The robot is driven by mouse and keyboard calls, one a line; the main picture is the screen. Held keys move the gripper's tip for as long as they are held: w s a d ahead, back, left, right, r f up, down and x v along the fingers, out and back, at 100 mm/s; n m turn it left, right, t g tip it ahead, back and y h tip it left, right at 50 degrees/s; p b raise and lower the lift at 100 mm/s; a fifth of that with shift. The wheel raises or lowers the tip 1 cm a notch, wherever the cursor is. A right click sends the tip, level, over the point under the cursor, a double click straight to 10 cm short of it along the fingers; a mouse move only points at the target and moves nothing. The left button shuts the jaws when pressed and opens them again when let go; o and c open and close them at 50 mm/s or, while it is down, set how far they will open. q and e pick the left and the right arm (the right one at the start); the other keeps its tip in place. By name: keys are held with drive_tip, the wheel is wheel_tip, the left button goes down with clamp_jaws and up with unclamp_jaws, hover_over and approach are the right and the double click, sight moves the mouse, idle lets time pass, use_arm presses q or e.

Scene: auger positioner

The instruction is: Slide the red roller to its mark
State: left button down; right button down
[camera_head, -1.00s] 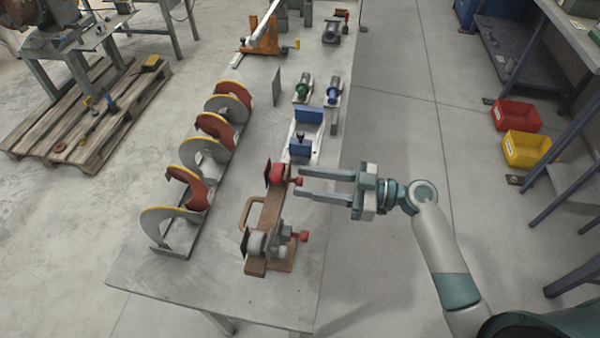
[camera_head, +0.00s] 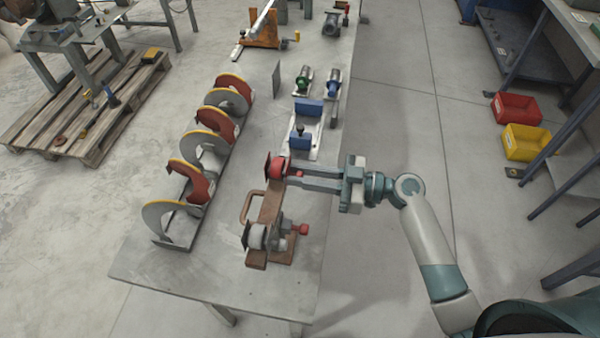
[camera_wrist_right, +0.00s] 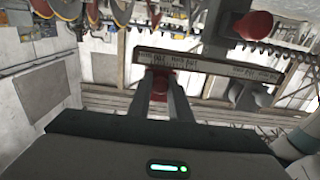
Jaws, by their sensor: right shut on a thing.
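The red roller (camera_head: 278,168) sits at the far end of a brown positioner rail (camera_head: 269,208) on the grey workbench. My right gripper (camera_head: 290,173) reaches in from the right, its fingers closed around the red part on the roller's near side. In the right wrist view, a red piece (camera_wrist_right: 159,88) shows between the two fingers. The rail also shows there as a brown bar (camera_wrist_right: 205,66) with dark lettering, too small to read. I cannot make out the mark. A grey roller (camera_head: 257,237) with a red knob (camera_head: 302,229) stands at the near end. My left gripper is not in view.
A brown loop handle (camera_head: 248,207) sticks out left of the rail. A red and grey auger (camera_head: 190,160) lies further left. A blue-blocked fixture (camera_head: 303,135) stands just beyond the red roller. Bare bench top (camera_head: 190,272) lies in front.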

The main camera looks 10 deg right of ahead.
drive_tip(key=s, duration=0.1)
drive_tip(key=s+a+b, duration=0.1)
drive_tip(key=s, duration=0.2)
drive_tip(key=shift+a, duration=0.35)
drive_tip(key=c, duration=1.6)
unclamp_jaws()
drive_tip(key=shift+c, duration=0.2)
drive_tip(key=shift+d, duration=0.1)
